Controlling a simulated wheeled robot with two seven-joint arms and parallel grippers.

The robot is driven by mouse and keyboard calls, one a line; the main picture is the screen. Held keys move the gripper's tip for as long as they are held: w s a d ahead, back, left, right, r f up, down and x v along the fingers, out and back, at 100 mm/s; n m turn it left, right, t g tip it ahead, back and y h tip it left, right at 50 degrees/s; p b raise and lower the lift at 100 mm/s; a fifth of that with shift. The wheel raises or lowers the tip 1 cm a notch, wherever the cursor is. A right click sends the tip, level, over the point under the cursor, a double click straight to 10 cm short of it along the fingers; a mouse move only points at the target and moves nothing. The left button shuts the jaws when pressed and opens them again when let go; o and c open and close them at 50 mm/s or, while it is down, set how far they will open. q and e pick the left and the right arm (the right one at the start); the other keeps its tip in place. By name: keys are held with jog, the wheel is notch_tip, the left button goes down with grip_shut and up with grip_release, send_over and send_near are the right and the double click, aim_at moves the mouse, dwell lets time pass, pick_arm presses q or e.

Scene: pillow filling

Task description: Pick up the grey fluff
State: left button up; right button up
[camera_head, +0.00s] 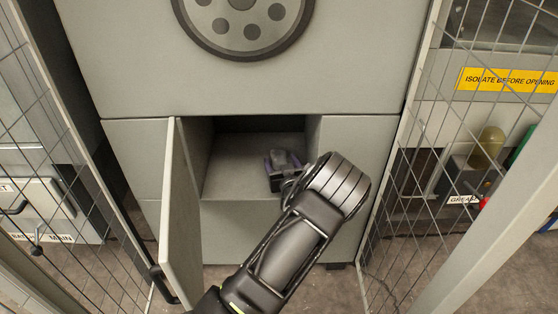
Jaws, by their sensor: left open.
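The grey fluff (286,159) is a small dark grey clump with a purplish tint. It shows inside the open compartment, at the right part of its floor. My left arm reaches in from the bottom of the view. My left gripper (279,173) is at the compartment, right by the fluff, with its jaws open. The wrist hides part of the gripper, so whether the fingers touch the fluff is unclear. My right gripper is not in view.
The compartment (232,172) sits low in a grey cabinet (140,75) with a round perforated disc. Its door (180,215) stands open on the left. Wire mesh panels flank both sides. A yellow warning sign (507,80) is at the upper right.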

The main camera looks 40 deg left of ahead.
aim_at(280, 161)
pick_arm(q)
jog(key=c, duration=1.4)
jog(key=shift+r, duration=0.15)
jog(key=shift+s+r+p, duration=0.2)
jog(key=shift+r+p, duration=0.1)
jog(key=shift+r, duration=0.2)
notch_tip(280, 161, up, 6)
jog(key=shift+r+p, duration=0.15)
jog(key=shift+p, duration=0.8)
jog(key=s+a, duration=0.1)
jog(key=s, duration=1.2)
jog(key=s+a+p, duration=0.1)
jog(key=s, duration=0.5)
jog(key=shift+s+a+f, duration=0.2)
jog(key=shift+a+f, duration=0.1)
jog(key=shift+a, duration=0.05)
